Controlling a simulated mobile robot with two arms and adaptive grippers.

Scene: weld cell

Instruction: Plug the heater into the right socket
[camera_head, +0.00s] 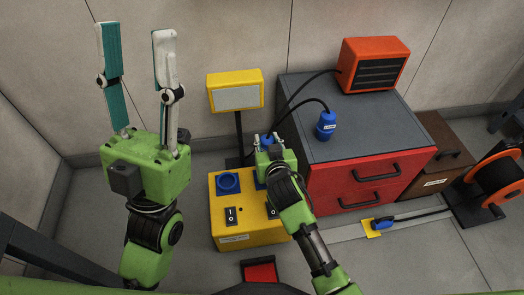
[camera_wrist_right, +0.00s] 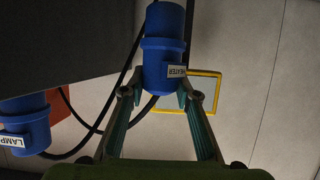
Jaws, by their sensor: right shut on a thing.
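The blue heater plug (camera_wrist_right: 163,50), labelled HEATER, is held between the fingertips of my right gripper (camera_wrist_right: 160,92). In the head view the plug (camera_head: 267,141) shows only partly at the tips of my right gripper (camera_head: 267,139). That gripper is over the right rear part of the yellow socket box (camera_head: 222,203). The box's left blue socket (camera_head: 229,183) is empty. The right socket (camera_head: 260,184) is mostly hidden under my right gripper. The orange heater (camera_head: 375,65) stands on the grey cabinet top. My left gripper (camera_head: 136,30) is raised, open and empty.
A blue lamp plug (camera_head: 326,125), labelled LAMP in the wrist view (camera_wrist_right: 25,125), stands on the red cabinet (camera_head: 330,187). Black cables arch behind my right gripper. A yellow lamp (camera_head: 235,90) rises behind the box. A cable reel (camera_head: 496,180) is at right.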

